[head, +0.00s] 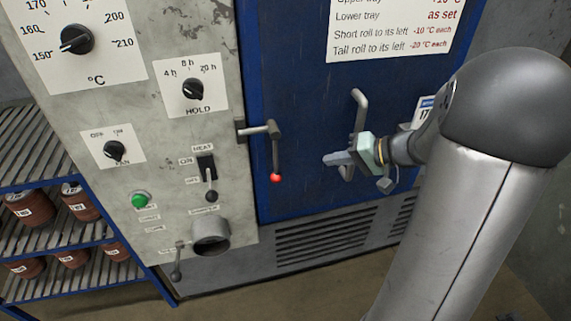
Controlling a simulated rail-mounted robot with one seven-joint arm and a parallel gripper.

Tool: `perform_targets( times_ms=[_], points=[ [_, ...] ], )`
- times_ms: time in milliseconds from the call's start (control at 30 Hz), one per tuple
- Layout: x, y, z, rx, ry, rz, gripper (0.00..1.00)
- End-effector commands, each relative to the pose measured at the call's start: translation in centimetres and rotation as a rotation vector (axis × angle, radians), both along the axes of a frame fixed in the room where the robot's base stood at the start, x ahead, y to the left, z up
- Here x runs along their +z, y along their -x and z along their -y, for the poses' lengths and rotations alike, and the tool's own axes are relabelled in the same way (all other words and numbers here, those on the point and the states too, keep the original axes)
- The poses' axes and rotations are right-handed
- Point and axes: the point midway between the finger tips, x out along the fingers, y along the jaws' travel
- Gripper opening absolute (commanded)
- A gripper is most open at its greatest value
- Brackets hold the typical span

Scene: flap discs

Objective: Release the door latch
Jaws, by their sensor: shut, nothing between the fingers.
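The blue oven door (315,100) fills the middle of the head view and looks closed against the grey control panel. The door latch (275,152) is at the door's left edge: a dark lever hanging down from a grey pivot, with a red ball (275,178) at its lower end. My gripper (328,159) is shut and empty in front of the door, to the right of the latch lever and apart from it in the picture. A grey door handle (359,103) stands behind my gripper, which hides its middle. I cannot tell whether they touch.
The panel carries a temperature dial (77,39), a hold dial (193,90), a fan dial (114,151), a heat switch (207,170), a green button (140,200) and a round duct (211,236). A rack (60,240) with brown rolls stands at left.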

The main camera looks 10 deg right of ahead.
Motion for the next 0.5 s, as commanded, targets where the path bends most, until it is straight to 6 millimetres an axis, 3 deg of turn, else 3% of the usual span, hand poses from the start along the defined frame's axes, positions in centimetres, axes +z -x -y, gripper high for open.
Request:
perform_targets(
  times_ms=[133, 500],
  points=[
    [0.14, -0.66, 1.17, -0.026, -0.012, 0.039, 0.0],
    [-0.03, -0.92, 0.73, -0.023, -0.012, 0.037, 0.0]
  ],
)
